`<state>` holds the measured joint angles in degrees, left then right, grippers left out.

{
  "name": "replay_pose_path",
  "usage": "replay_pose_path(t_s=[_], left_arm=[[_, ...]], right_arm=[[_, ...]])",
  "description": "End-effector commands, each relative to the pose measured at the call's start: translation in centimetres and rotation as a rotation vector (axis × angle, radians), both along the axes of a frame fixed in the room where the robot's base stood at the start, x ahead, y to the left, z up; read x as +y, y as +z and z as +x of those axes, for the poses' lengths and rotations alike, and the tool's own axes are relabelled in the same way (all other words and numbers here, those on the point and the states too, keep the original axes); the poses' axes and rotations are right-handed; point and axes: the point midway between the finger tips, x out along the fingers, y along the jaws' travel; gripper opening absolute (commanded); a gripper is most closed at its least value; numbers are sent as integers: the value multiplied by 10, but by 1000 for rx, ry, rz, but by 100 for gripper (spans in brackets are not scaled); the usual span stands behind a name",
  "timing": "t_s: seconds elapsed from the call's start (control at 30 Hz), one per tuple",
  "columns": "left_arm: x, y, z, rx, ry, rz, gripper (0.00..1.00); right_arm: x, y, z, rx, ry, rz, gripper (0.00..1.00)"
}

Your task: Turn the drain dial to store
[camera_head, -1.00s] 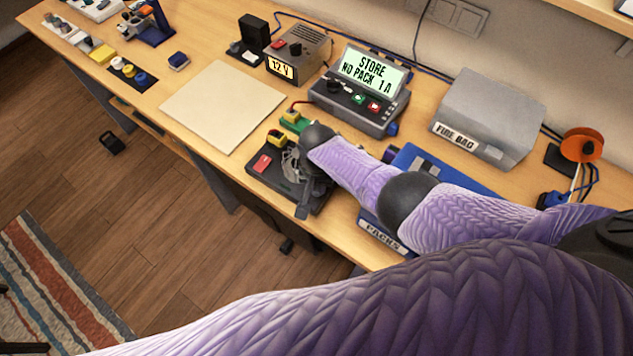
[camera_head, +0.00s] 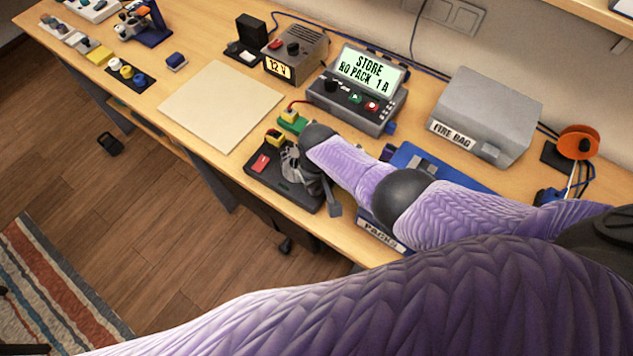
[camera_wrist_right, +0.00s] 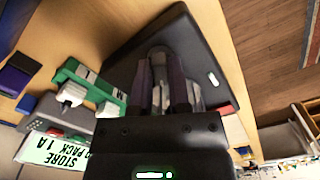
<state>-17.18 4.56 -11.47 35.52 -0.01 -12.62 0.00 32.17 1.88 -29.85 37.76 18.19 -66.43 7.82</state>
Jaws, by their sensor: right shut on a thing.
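The dark drain unit (camera_head: 290,188), with a red patch and a yellow block on it, lies at the front of the bench. It also shows in the right wrist view (camera_wrist_right: 205,45). My right gripper (camera_head: 291,160) is over its top and reaches down onto it. In the right wrist view its fingers (camera_wrist_right: 165,90) are shut on a small grey part, apparently the drain dial. The dial's pointer and markings are hidden by the gripper. The charger (camera_head: 360,95) behind reads "STORE NO PACK 1A". My left gripper is not in view.
A green board (camera_head: 293,125) with a yellow plug sits just behind the drain unit. The blue "PACKS" tray (camera_head: 380,235) lies under my right arm. The grey "FIRE BAG" box (camera_head: 490,105) stands at the right. A bare beige mat (camera_head: 220,105) lies to the left.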

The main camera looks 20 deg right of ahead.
Motion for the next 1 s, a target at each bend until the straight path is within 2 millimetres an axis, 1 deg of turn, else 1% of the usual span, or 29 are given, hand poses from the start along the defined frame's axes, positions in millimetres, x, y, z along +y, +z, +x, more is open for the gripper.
replay_pose_path(t_s=[0.47,0.5,0.57,0.6,0.63,0.67,0.9,0.97,1.0], left_arm=[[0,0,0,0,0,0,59],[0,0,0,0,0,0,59],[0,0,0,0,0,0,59],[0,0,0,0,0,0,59],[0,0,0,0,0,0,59],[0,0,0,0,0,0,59],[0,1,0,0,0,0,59],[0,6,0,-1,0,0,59],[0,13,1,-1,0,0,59]], right_arm=[[0,0,1,-3,13,1,0],[0,0,1,-3,13,2,28],[0,0,1,-2,13,1,41],[0,0,1,-2,13,1,49],[0,0,1,-2,12,0,56],[0,0,1,-2,12,0,57],[0,1,0,-1,12,0,57],[0,8,0,-1,12,1,57],[0,16,0,-3,12,2,57]])
